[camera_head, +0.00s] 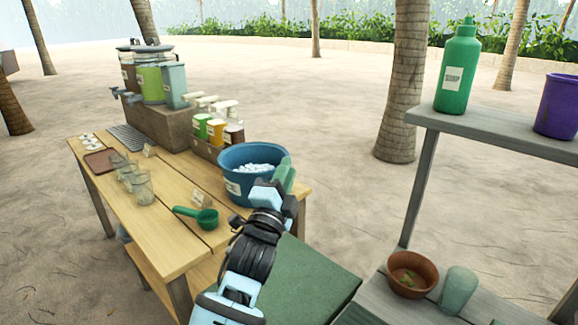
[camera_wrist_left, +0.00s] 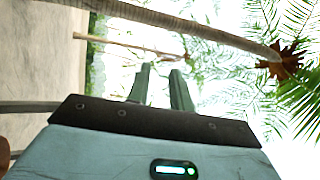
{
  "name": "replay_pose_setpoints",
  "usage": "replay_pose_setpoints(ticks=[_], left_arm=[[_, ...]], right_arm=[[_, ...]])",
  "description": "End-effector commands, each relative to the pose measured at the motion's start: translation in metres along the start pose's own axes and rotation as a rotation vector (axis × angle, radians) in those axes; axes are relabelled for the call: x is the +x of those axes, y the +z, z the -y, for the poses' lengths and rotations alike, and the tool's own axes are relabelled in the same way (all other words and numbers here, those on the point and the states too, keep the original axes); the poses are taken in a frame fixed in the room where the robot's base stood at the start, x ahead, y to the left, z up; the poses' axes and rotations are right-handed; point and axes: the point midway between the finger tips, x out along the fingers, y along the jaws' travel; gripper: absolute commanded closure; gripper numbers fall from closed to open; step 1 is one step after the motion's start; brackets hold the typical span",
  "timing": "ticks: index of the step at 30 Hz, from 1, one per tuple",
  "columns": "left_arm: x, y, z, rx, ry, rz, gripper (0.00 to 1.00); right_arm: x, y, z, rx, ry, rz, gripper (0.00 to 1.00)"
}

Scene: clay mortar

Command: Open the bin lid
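A flat dark green top (camera_head: 310,282), which looks like the closed bin lid, lies at the bottom centre of the head view, right of the wooden table. My own arm covers its left side, and the bin body is not clearly seen. My left gripper (camera_head: 283,174) is raised above and beyond this top, in front of the right rim of a blue tub, apart from the lid. In the left wrist view its two green fingers (camera_wrist_left: 162,85) stand apart with nothing between them. My right gripper is not in view.
The blue tub (camera_head: 228,168) of white pieces stands on the wooden table (camera_head: 165,240) with a green scoop (camera_head: 196,216) and glasses. A grey shelf (camera_head: 500,137) at right holds a soap bottle (camera_head: 457,75), with a brown bowl (camera_head: 412,275) below.

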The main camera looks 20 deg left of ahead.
Motion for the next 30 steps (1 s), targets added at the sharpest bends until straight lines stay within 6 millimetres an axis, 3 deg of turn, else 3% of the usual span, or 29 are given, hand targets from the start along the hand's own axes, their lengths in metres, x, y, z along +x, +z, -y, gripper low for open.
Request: replay_pose_setpoints(ticks=[6, 15, 21, 30], left_arm=[[0.019, 0.0, 0.0, 0.001, 0.0, 0.0, 0.78], [0.021, 0.0, -0.001, 0.0, 0.002, 0.0, 0.78], [0.021, 0.0, -0.001, 0.0, 0.001, 0.0, 1.0], [0.021, 0.0, -0.001, 0.0, 0.001, 0.0, 1.0]], right_arm=[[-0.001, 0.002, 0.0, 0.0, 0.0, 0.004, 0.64], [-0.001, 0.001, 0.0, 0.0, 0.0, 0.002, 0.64], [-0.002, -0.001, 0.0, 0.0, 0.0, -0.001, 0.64], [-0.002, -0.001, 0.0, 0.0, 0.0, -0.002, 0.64]])
